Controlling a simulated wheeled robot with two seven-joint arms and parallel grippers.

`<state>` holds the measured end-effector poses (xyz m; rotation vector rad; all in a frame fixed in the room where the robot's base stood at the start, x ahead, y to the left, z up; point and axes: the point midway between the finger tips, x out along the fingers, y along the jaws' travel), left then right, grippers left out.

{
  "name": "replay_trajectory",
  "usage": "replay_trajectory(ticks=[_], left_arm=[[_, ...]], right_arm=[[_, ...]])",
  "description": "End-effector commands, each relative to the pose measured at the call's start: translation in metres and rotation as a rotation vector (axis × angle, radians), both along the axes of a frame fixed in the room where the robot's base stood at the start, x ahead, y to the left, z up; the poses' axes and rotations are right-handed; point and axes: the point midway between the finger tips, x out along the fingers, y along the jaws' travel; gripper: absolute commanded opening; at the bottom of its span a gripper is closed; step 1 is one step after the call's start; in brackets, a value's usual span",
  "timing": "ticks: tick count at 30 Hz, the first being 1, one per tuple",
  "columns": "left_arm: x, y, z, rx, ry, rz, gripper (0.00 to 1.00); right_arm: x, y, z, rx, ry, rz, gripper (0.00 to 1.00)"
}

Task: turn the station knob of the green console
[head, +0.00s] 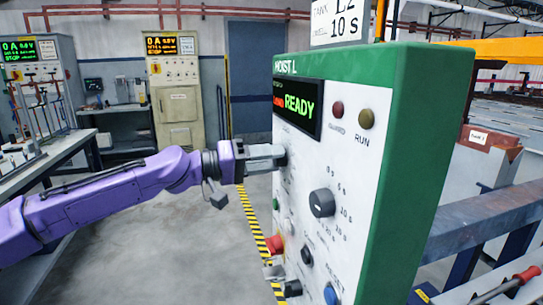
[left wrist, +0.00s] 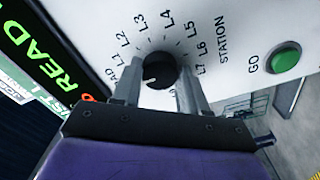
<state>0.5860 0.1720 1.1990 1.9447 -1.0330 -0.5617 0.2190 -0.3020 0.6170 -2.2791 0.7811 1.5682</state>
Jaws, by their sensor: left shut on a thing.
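The green console (head: 413,150) has a white front panel and a lit READY display (head: 298,107). My left gripper (head: 280,153) reaches its panel from the left. In the left wrist view, the dark round station knob (left wrist: 160,71) sits between the two fingers of my left gripper (left wrist: 158,88), which are shut on it. A white mark shows on the knob's lower left side. L-number labels ring the knob, with STATION printed at right. In the head view the gripper hides the station knob. My right gripper is not in view.
A black timer knob (head: 322,203), a red mushroom button (head: 274,244) and a blue button (head: 331,294) are on the same panel. A green GO button (left wrist: 285,57) is right of the station knob. A cream cabinet (head: 175,100) stands behind.

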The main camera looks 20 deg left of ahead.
Motion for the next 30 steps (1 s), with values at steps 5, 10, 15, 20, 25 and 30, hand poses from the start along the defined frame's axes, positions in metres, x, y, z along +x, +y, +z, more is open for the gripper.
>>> replay_trajectory(ticks=[5,10,15,20,25,30], left_arm=[[0.0006,0.001,0.0001,-0.028,0.04,0.002,0.13],[0.0007,0.0011,-0.0003,-0.039,0.057,0.003,0.13],[0.0007,0.001,-0.0005,-0.041,0.059,0.003,0.13],[0.0007,0.0011,-0.0005,-0.041,0.059,0.003,0.13],[0.0005,0.0007,-0.0005,-0.039,0.058,0.002,0.68],[0.0004,0.0001,-0.0002,-0.039,0.057,0.001,0.68]], right_arm=[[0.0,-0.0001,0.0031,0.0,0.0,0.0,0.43],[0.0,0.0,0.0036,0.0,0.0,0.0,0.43],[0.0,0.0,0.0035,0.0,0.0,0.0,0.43],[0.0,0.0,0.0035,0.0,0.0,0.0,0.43],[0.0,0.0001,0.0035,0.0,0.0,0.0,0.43],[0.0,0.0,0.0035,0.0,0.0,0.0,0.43]])
